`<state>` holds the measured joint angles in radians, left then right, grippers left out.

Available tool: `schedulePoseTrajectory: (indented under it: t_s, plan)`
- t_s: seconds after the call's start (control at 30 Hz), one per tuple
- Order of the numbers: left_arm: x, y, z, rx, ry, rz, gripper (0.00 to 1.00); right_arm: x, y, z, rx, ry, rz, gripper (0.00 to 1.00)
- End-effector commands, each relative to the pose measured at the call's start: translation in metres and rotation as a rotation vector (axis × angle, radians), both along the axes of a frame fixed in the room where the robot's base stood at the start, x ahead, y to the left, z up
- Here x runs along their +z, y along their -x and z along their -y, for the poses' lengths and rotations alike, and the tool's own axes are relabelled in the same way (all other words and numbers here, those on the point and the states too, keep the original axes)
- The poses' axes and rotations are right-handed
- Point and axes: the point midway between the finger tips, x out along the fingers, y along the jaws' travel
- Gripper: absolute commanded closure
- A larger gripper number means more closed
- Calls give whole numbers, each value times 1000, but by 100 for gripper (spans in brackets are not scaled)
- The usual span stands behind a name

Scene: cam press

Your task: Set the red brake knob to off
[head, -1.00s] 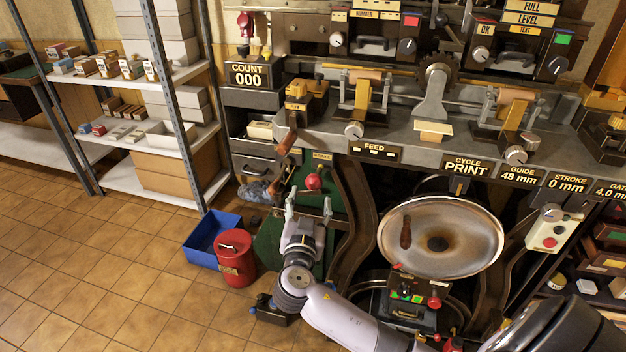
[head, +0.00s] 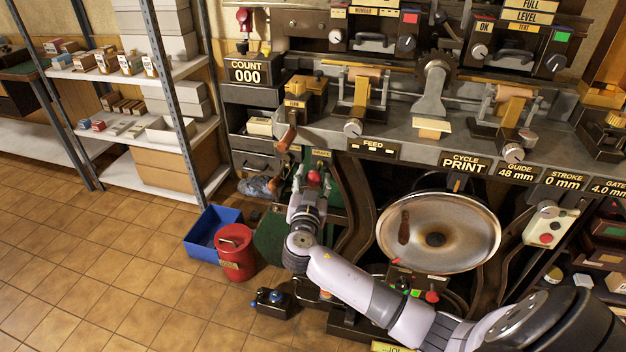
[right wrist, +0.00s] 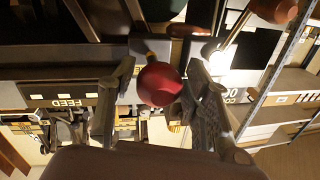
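The red brake knob (head: 315,178) is a round red ball under the left end of the machine's bench. In the right wrist view the red knob (right wrist: 159,84) sits between the two fingers, on a short stem with a brass-coloured part. My right gripper (head: 312,182) has come up to the knob from below. Its fingers (right wrist: 155,88) are apart, one on each side of the knob, with a visible gap on the left; on the right I cannot tell whether a finger touches. My left gripper is not in view.
The bench front (head: 420,156) overhangs just above the knob, with a brown-handled lever (head: 287,138) to its left. A large round dish (head: 440,232) stands to the right. A red bin (head: 235,250) and a blue crate (head: 212,232) stand on the floor at left.

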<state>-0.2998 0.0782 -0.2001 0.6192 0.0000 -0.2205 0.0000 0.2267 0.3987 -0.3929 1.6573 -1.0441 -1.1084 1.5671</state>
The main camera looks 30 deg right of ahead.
Motion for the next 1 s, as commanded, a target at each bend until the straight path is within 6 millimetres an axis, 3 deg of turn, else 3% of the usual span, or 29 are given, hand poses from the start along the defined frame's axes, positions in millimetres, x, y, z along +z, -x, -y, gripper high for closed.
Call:
schedulePoseTrajectory:
  t_s: [0.6, 1.0]
  plan:
    - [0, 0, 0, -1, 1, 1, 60, 0, 0, 0, 0, -1, -1, 99]
    - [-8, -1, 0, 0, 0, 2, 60, -3, -4, 5, -2, 0, 1, 100]
